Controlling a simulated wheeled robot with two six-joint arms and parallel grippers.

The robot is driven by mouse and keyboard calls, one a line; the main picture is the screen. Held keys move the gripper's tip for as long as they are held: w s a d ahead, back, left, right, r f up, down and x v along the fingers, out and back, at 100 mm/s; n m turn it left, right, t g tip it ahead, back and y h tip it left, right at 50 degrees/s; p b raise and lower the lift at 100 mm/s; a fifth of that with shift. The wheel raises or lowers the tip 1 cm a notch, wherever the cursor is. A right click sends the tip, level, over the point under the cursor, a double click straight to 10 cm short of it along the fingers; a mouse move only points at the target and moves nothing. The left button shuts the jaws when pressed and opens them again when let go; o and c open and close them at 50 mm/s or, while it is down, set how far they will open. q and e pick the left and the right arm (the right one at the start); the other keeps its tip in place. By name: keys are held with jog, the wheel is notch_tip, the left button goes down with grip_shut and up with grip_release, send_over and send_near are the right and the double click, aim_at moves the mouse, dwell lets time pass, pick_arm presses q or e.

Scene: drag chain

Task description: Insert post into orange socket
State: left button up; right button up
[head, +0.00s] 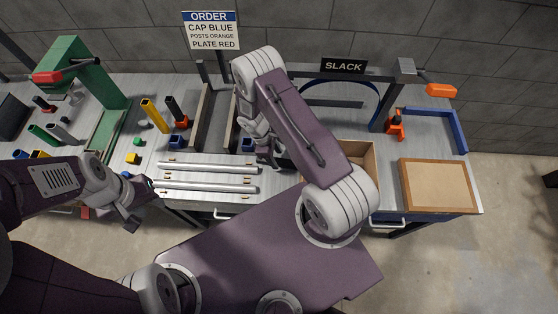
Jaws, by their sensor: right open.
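A yellow post (155,115) leans at the back of the bench. Beside it a black post (175,108) rises from a small orange piece (183,124), which looks like a socket. A green post (43,134) and a grey post (61,133) lie tilted at the left. My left gripper (132,219) is at the bench's front edge, left of the pale rails; its jaws are too unclear to read. My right gripper (275,160) is open above the bench, right of the rails and well right of the yellow and black posts. My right arm partly hides it.
Pale rails (208,169) lie across the middle. A green press-like frame (92,82) stands at the left. Small blue blocks (177,141) lie near the posts. A wooden box (358,160), a framed board (438,185) and an orange-and-black clamp-like fixture (395,125) are at the right.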

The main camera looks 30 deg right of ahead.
aim_at(277, 160)
jog(key=shift+w+x, duration=0.1)
jog(key=shift+x, duration=0.5)
jog(key=shift+w+x, duration=0.15)
jog(key=shift+x, duration=0.45)
jog(key=shift+s+f, duration=0.1)
jog(key=shift+c, duration=0.6)
jog(key=c, duration=0.6)
grip_shut()
jog(key=shift+a, duration=0.1)
notch_tip(277, 160, up, 9)
jog(key=shift+r+b, duration=0.1)
jog(key=shift+b, duration=0.5)
jog(key=shift+r, duration=0.45)
